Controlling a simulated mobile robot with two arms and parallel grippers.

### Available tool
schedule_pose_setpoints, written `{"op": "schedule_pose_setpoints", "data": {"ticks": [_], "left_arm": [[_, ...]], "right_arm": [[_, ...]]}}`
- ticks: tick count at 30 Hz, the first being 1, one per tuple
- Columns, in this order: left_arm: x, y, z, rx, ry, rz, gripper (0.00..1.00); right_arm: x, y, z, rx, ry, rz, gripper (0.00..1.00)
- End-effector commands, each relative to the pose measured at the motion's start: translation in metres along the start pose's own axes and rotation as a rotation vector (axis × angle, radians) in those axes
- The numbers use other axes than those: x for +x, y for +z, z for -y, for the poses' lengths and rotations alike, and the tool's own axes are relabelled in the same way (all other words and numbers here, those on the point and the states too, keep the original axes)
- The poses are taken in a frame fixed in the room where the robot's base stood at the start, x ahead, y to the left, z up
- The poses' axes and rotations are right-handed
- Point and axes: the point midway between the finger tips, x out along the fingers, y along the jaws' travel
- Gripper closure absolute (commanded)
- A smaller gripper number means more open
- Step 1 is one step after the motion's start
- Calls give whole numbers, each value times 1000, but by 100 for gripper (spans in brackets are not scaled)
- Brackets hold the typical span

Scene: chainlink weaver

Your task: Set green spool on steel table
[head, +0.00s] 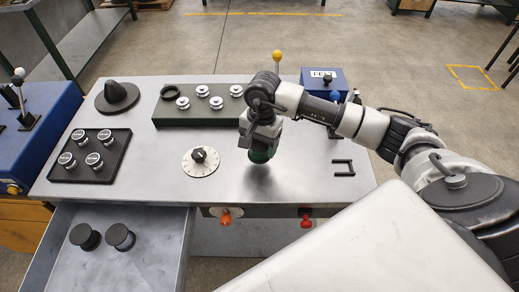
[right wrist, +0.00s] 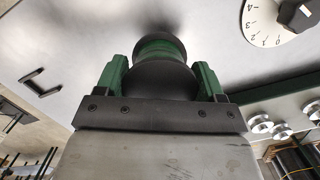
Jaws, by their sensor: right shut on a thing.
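The green spool (head: 262,157) has green winding between dark flanges and shows larger in the right wrist view (right wrist: 160,50). My right gripper (head: 262,143) points down over the steel table (head: 305,170). Its green fingers (right wrist: 160,82) are shut on the spool, one on each side. The spool is upright, close over bare table to the right of the white dial. A dark shadow lies under it; I cannot tell whether it touches the table. My left gripper is not in view.
A white dial (head: 201,161) is left of the spool. Behind stands a green-grey block (head: 220,116) with several silver discs. An open drawer (head: 150,255) holds two dark spools.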

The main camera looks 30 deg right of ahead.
Motion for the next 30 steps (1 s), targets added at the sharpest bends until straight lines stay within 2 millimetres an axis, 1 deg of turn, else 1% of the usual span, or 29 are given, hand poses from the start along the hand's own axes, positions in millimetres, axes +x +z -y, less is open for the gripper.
{"op": "schedule_pose_setpoints", "data": {"ticks": [1, 5, 9, 12, 19, 23, 24, 28, 30], "left_arm": [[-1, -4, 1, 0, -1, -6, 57], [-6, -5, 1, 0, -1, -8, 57], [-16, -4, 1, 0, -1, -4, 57], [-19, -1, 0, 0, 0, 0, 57], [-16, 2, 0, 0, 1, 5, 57], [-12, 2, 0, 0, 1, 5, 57], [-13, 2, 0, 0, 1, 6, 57], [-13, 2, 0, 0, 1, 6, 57], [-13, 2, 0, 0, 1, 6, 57]], "right_arm": [[0, -2, 1, 0, -2, 0, 70], [9, -2, 1, 0, 0, 3, 70], [28, -4, 1, 1, 1, 3, 70], [38, -6, 1, 0, 0, 1, 70], [41, -7, 1, -1, -3, -1, 70], [44, -7, 1, -1, -2, -1, 70], [44, -7, 1, -1, 0, 0, 27], [44, -7, 1, -1, 0, 0, 7], [43, -7, 1, -1, 0, 0, 6]]}}
